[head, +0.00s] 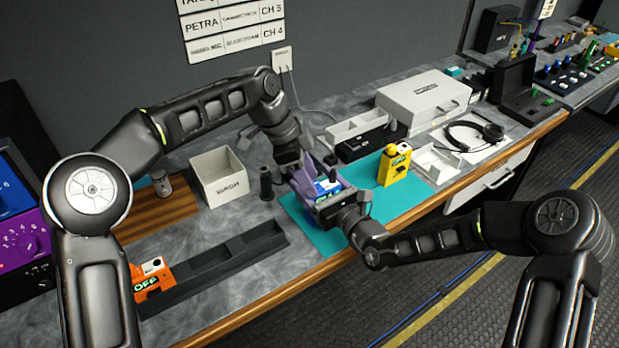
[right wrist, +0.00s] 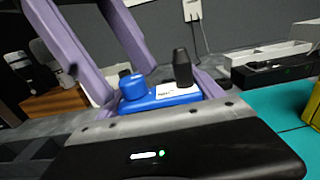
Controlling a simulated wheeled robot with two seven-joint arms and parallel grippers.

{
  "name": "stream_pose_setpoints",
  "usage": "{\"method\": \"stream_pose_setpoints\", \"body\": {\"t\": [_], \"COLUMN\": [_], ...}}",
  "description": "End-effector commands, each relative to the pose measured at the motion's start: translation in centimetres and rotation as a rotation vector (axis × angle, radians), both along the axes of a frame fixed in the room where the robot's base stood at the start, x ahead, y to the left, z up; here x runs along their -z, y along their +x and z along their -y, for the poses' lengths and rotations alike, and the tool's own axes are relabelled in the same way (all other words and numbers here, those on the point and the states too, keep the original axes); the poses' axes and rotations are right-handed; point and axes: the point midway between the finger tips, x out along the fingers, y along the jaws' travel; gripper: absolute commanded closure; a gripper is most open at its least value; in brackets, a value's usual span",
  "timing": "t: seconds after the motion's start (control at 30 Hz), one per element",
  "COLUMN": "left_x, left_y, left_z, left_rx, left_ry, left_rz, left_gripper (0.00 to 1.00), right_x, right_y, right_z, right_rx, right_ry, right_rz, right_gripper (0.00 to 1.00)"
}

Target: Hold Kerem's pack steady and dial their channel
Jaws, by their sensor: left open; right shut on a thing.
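A blue pack (head: 327,187) with a white label is over the teal mat (head: 299,212); the label is too small to read. In the right wrist view the pack (right wrist: 172,98) has a blue knob (right wrist: 132,86) and a black stub (right wrist: 182,69) on its top. My right gripper (head: 322,198) is shut on the pack, coming from the front right. My left gripper (head: 312,178) is open above it, its purple fingers (right wrist: 112,45) reaching down close to the knob. I cannot tell whether they touch it.
A yellow pack (head: 394,167) stands on the mat to the right. An orange pack (head: 153,277) sits in the black rack (head: 222,268). A white box (head: 219,180) and a dark cylinder (head: 266,183) stand behind left. A wall board (head: 233,22) lists names with channels.

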Motion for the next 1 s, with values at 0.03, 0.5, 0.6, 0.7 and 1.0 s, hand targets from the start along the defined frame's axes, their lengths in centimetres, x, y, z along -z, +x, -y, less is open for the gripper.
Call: {"method": "stream_pose_setpoints", "body": {"t": [0.03,0.5,0.6,0.7,1.0], "left_x": [-0.5,-6.3,-6.5,-6.5,-6.5], "left_y": [0.0,0.0,-0.1,-0.1,-0.1], "left_z": [-0.2,-2.6,-2.7,-2.7,-2.7], "left_rx": [-0.001,-0.001,0.001,0.0,0.0], "left_ry": [0.0,0.0,0.001,0.001,0.001], "left_rz": [0.002,0.002,0.0,0.0,0.0], "left_gripper": [0.54,0.54,0.54,0.54,0.54], "right_x": [0.0,0.0,0.0,0.0,0.0], "right_y": [0.0,0.0,0.0,0.0,0.0], "right_z": [0.0,0.0,0.0,0.0,0.0], "right_rx": [0.0,0.0,0.0,-0.001,-0.001], "right_ry": [0.001,0.001,0.001,0.001,0.001], "right_rz": [0.001,0.001,0.001,0.001,0.001], "right_gripper": [0.74,0.74,0.74,0.74,0.16]}}
